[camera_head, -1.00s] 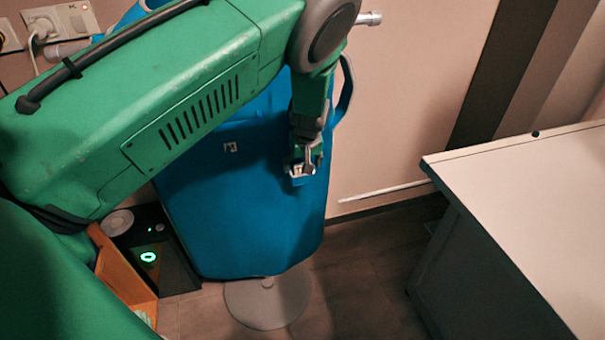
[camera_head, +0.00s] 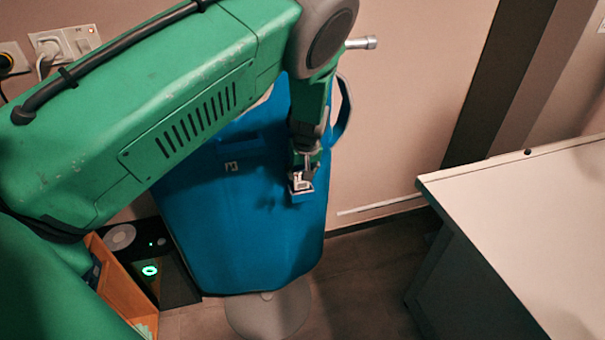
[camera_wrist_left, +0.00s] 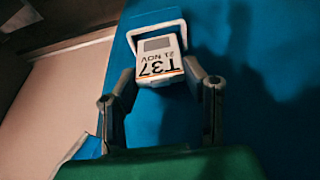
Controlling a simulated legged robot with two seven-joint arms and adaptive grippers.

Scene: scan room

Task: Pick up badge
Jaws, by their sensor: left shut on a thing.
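The badge (camera_wrist_left: 160,65) is a small white tag with black "T37" and "21 NOV" lettering and a grey square, seen upside down in the left wrist view. My left gripper (camera_wrist_left: 162,82) is shut on it, one finger at each side. In the head view the left gripper (camera_head: 301,182) is in front of the blue apron-like garment (camera_head: 240,225), and the badge shows only as a small pale shape at the fingertips. I cannot tell whether the badge still touches the blue fabric. My right gripper is not in view.
A white-topped table (camera_head: 530,200) stands at the right. A black box with a green light (camera_head: 150,270) and an orange-brown wooden box (camera_head: 120,285) are at the lower left. A wall socket with plugs (camera_head: 62,42) is at the upper left. Dark floor lies between garment and table.

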